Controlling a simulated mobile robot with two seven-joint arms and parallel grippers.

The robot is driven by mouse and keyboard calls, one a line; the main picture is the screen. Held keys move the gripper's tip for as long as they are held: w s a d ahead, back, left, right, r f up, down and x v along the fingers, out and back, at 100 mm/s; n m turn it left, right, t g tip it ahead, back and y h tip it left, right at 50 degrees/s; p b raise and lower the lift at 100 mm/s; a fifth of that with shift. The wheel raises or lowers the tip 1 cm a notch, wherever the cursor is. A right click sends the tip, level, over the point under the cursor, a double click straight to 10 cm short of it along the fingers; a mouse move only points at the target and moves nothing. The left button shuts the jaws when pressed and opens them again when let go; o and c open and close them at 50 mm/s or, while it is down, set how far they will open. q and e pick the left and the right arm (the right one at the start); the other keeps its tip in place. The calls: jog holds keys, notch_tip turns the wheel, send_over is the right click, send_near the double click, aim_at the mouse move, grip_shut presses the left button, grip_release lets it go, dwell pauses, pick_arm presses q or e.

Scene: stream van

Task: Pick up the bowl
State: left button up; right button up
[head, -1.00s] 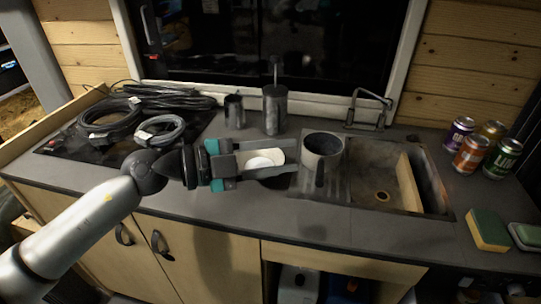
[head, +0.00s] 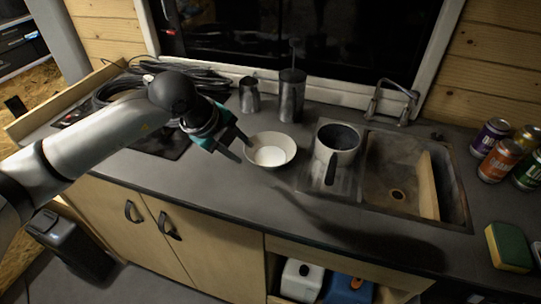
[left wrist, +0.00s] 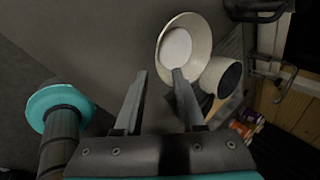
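A white bowl (head: 270,150) stands upright on the dark counter, left of the sink. In the left wrist view the bowl (left wrist: 184,48) lies beyond the fingertips, toward the top. My left gripper (head: 239,149) is at the bowl's left side, angled down toward the counter. Its fingers are apart in the left wrist view (left wrist: 159,74), with nothing between them. The right fingertip overlaps the bowl's lower edge there; I cannot tell whether they touch. My right gripper is not in view.
Coiled black cables (head: 120,90) lie at the back left. The counter in front is clear.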

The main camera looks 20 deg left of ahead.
pick_arm(q)
jog(key=x, duration=0.8)
jog(key=shift+s+f, duration=0.1)
jog(key=shift+f, duration=0.1)
jog(key=shift+c, duration=0.2)
grip_shut()
dwell(1.1)
